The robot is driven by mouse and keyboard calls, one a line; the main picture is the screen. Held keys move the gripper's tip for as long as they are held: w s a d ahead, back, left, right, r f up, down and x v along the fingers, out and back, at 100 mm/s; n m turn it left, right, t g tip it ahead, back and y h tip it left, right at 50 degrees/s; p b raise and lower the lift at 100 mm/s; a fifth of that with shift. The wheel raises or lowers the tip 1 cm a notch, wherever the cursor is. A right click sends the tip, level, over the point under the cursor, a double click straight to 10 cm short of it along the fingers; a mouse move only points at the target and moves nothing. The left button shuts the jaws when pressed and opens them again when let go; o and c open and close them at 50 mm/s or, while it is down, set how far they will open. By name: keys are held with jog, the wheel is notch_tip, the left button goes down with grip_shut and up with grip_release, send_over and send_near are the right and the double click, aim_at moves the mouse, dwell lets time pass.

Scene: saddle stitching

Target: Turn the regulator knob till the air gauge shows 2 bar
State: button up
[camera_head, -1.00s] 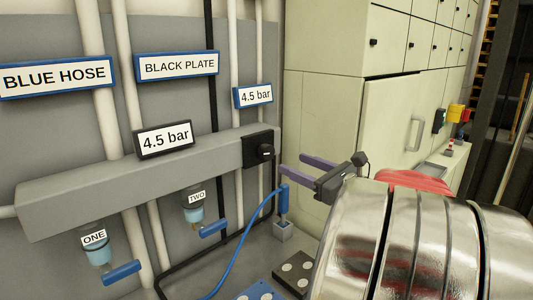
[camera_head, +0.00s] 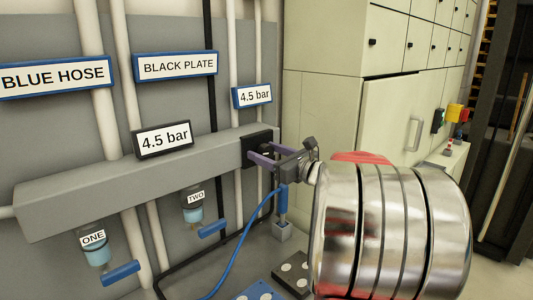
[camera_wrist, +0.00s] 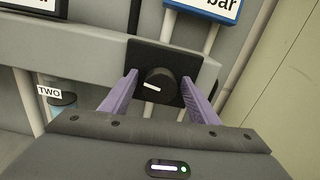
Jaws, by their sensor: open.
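The regulator knob (camera_wrist: 160,84) is a round black knob with a white pointer mark on a black square plate (camera_wrist: 132,50), at the right end of the grey manifold bar (camera_head: 80,190). My gripper (camera_head: 262,157) is at the knob in the head view. In the wrist view its two purple fingers (camera_wrist: 160,92) are open, one on each side of the knob, with a visible gap on both sides. The fingers partly hide the knob in the head view. A black-framed display (camera_head: 163,138) on the bar reads 4.5 bar. A blue-framed sign (camera_head: 252,95) above the knob also reads 4.5 bar.
Blue signs read BLUE HOSE (camera_head: 55,76) and BLACK PLATE (camera_head: 176,66). Bowls labelled ONE (camera_head: 95,248) and TWO (camera_head: 194,208), with blue handles, hang below the bar. A blue hose (camera_head: 240,240) runs below my gripper. A pale cabinet (camera_head: 385,130) stands to the right.

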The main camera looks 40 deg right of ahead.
jog(key=c, duration=1)
jog(key=shift+d, duration=0.1)
jog(key=shift+c, duration=0.2)
